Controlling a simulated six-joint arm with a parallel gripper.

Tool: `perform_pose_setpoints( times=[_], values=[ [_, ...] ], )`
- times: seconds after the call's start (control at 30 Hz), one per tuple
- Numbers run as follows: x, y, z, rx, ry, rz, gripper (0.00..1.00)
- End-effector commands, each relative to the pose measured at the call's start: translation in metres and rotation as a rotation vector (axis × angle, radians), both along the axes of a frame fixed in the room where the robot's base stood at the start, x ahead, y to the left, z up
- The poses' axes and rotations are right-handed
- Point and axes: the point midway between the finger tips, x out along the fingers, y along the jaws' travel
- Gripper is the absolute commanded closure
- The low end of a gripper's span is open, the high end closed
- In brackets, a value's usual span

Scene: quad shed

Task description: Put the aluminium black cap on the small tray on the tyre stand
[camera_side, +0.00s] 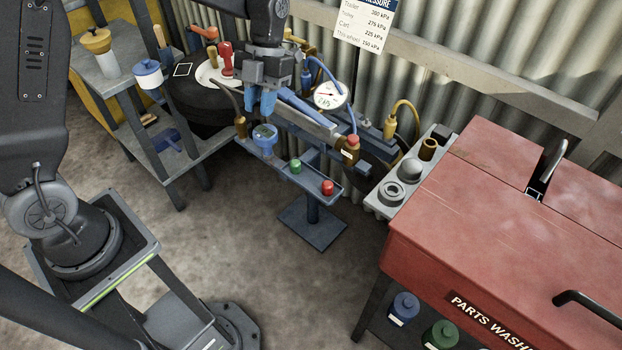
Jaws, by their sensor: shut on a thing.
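The small tray (311,177) is a narrow blue-grey shelf on the post of the tyre stand (313,230). A green cap (295,166) and a red cap (327,187) stand on it, apart from each other. A blue cup-like piece with a dark top (265,138) is near the tray's left end. My gripper (260,106) points down just above this piece, left of the green cap. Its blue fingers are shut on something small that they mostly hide. I cannot make out the aluminium black cap for certain.
A round dial gauge (329,96), hoses and brass fittings (350,150) are close to the right of my gripper. A grey parts holder (412,170) and the red parts washer (490,220) stand further right. A grey shelf (165,155) stands left.

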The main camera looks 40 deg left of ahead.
Motion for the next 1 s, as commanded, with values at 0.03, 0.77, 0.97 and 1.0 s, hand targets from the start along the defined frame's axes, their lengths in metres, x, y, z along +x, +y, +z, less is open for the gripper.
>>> perform_pose_setpoints(
  times=[0.03,0.77,0.97,1.0],
  values=[
    [-0.002,-0.005,0.001,0.000,-0.001,-0.053,0.99],
    [0.010,-0.121,-0.068,-0.001,-0.001,-0.114,0.99],
    [0.010,-0.124,-0.080,-0.001,0.000,-0.110,0.99],
    [0.010,-0.124,-0.085,0.000,0.001,-0.111,0.99]
  ],
)
